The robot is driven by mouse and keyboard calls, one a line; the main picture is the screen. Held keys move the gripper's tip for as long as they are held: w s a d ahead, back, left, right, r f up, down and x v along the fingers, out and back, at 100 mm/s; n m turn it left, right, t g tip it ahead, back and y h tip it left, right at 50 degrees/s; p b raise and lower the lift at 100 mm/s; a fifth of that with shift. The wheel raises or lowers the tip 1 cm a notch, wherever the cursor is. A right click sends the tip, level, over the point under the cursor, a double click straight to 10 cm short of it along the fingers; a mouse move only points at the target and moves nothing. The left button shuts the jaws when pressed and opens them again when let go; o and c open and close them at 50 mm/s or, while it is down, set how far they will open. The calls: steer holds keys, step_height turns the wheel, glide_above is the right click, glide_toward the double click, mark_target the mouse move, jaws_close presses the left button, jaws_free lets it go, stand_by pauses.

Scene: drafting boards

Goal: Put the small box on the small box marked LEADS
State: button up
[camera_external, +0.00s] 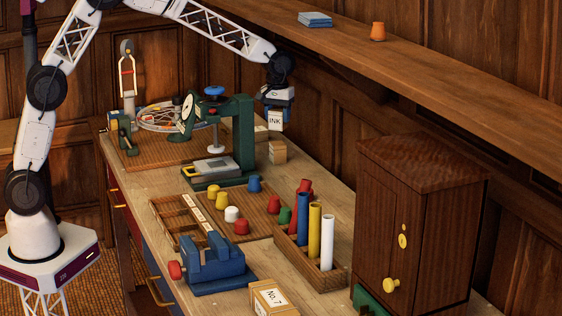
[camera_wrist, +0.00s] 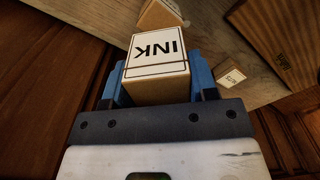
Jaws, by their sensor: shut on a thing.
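My gripper (camera_external: 276,104) is shut on a small tan box with a white label reading INK (camera_external: 275,121), held above the bench at its far end. In the wrist view, the INK box (camera_wrist: 157,72) sits between the two blue fingers. Just below the held box in the external view stands another small tan box (camera_external: 277,153), with a visible gap between them. A further small box (camera_external: 261,133) stands behind it, partly hidden. The wrist view shows a labelled box (camera_wrist: 160,13) at the top and a small labelled box (camera_wrist: 231,78) at right. No LEADS label is readable.
A green press-like stand (camera_external: 240,130) is close left of the held box. A shelf (camera_external: 440,80) runs along the wall at right. Nearer are a tray of coloured pegs (camera_external: 262,222), a tube rack (camera_external: 318,275), a blue vise (camera_external: 213,263), a No. 7 box (camera_external: 269,298) and a cabinet (camera_external: 385,220).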

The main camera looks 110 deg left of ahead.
mark_target(278, 130)
steer(key=shift+f, duration=2.35)
steer(key=shift+f, duration=0.15)
steer(key=o, duration=1)
steer(key=shift+r, duration=2.9)
